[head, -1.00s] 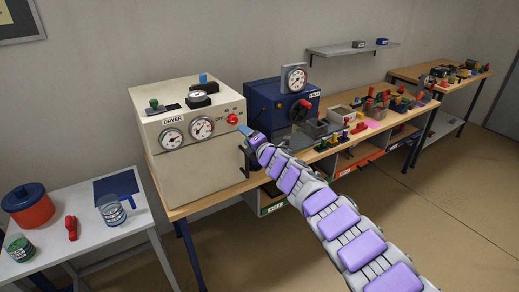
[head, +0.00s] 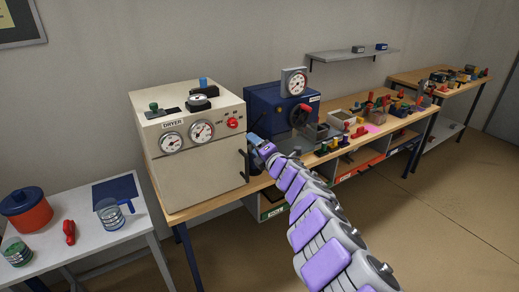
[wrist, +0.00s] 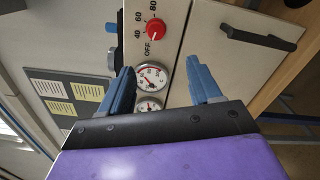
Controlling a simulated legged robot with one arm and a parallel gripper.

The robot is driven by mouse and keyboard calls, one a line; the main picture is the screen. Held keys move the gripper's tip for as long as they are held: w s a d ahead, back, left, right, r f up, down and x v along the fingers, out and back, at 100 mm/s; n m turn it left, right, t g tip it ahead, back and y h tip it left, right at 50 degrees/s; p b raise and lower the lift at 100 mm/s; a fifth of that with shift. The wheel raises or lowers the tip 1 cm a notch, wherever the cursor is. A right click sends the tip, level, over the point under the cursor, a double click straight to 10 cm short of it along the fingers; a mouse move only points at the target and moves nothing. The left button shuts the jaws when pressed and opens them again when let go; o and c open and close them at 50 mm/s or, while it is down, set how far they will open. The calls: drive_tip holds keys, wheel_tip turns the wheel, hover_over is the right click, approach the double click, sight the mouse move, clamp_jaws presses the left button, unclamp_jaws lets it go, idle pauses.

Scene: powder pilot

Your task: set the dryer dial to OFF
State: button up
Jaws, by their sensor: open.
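The cream dryer (head: 195,175) stands on the left end of the wooden bench. Its dial is a red knob (head: 232,123) at the upper right of the front, and it also shows in the wrist view (wrist: 155,29). OFF, 40, 60 and 80 are printed around the knob; I cannot tell surely which mark it points to. My gripper (head: 252,138) is just right of the dryer front, below and right of the knob. In the wrist view my gripper (wrist: 163,80) has its blue fingers spread, with nothing between them. The knob is beyond the fingertips, apart from them.
Two gauges (head: 186,137) are left of the dial. A black door handle (head: 244,165) is below it, close to my gripper. A blue machine (head: 281,105) stands right of the dryer. A white side table (head: 80,225) holds a red pot, a clamp and jars.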

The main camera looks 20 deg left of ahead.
drive_tip(key=shift+v, duration=1.1)
